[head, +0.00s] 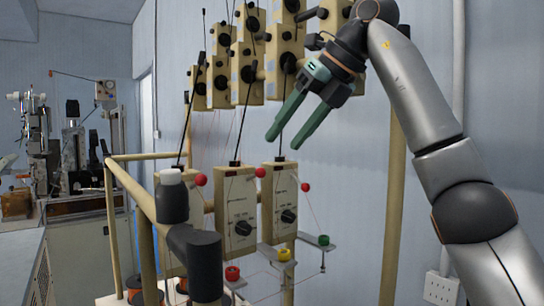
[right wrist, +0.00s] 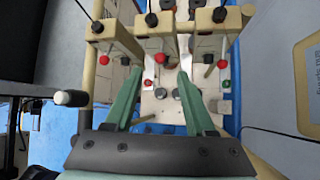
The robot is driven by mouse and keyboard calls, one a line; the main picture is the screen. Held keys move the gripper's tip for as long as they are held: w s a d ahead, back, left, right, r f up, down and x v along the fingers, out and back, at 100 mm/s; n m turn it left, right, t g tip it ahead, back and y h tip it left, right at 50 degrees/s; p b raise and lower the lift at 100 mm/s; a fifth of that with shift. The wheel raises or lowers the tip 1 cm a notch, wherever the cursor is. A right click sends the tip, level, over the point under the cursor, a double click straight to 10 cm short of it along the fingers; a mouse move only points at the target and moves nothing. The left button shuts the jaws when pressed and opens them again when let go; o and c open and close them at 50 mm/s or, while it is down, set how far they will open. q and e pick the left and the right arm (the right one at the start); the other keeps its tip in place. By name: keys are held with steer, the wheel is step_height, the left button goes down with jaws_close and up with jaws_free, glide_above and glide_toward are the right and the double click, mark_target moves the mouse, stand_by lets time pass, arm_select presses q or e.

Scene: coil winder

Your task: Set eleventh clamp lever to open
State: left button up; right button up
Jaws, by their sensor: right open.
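My right gripper (head: 288,139) is open and empty, fingers pointing down and left, in front of the upper row of cream boxes (head: 247,70). These boxes carry round black knobs (head: 250,73); which part is the eleventh clamp lever I cannot tell. Lower cream boxes with dials (head: 239,212) stand below the gripper, with red balls (head: 260,172) at their sides. My left gripper is not in view.
A cream rail (head: 133,186) and a dark cylinder with a white cap (head: 171,176) stand at the front left. Thin black rods (head: 244,110) and threads cross the space by the boxes. Green (head: 323,240) and yellow (head: 284,254) pieces sit on brackets below. Bare wall lies to the right.

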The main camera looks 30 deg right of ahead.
steer(key=shift+v, duration=1.45)
